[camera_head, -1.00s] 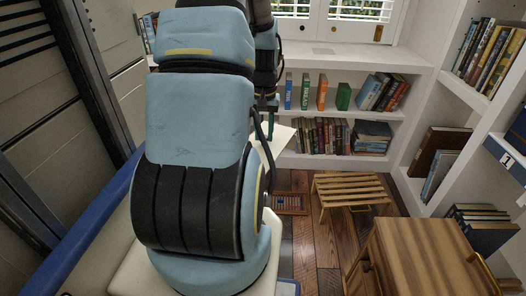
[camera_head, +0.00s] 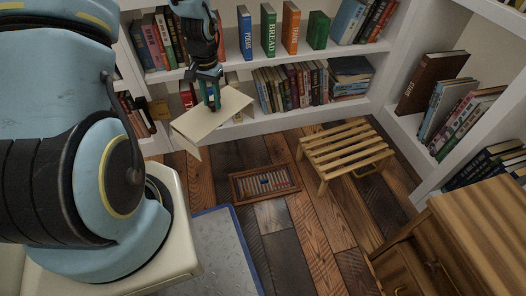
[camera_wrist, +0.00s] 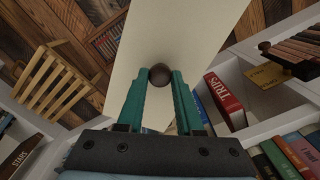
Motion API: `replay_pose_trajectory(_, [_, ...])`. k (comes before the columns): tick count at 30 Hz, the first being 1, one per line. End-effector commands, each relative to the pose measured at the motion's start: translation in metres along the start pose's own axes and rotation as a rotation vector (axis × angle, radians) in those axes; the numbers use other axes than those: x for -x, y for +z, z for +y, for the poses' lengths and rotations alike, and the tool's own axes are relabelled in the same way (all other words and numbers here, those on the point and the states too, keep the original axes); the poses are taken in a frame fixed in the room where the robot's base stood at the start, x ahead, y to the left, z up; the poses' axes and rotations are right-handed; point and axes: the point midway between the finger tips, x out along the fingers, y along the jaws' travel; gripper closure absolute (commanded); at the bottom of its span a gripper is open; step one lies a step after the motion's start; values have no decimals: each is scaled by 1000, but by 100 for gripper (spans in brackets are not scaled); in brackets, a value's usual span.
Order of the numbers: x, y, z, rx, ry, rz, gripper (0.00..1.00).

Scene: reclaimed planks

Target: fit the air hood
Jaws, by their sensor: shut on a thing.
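The air hood is a cream angled panel (camera_head: 218,116) with a bent-down flap at its left end and a dark brown knob (camera_wrist: 160,73). My gripper (camera_head: 211,106) is shut on the knob, and its green fingers also show in the wrist view (camera_wrist: 159,80). The hood hangs in the air before the bookshelf, clear of the floor. A floor vent (camera_head: 265,183) with a wooden frame and slats lies in the planks, to the right of and below the hood in the head view. Part of it shows past the panel in the wrist view (camera_wrist: 106,40).
A slatted wooden stool (camera_head: 345,151) stands right of the vent. A wooden cabinet (camera_head: 470,235) is at the lower right. A blue-edged grey mat (camera_head: 218,250) lies in front. Bookshelves (camera_head: 295,119) line the back. Plank floor (camera_head: 310,215) around the vent is bare.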

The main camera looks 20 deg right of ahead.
Motion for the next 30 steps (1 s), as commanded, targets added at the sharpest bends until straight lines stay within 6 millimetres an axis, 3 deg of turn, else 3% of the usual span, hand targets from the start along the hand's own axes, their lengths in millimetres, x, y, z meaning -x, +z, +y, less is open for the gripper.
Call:
replay_pose_trajectory(1, [-36, -9, 22, -75, 2, -1, 100])
replay_pose_trajectory(3, [-63, -19, 48, -172, 2, 1, 100])
replay_pose_trajectory(9, [-126, -36, 115, -410, 8, 9, 100])
replay_pose_trajectory(12, [-145, -38, 138, -489, 10, 10, 100])
replay_pose_trajectory(18, [-160, -41, 159, -559, 12, 14, 100])
replay_pose_trajectory(30, [-158, -40, 160, -562, 13, 14, 100])
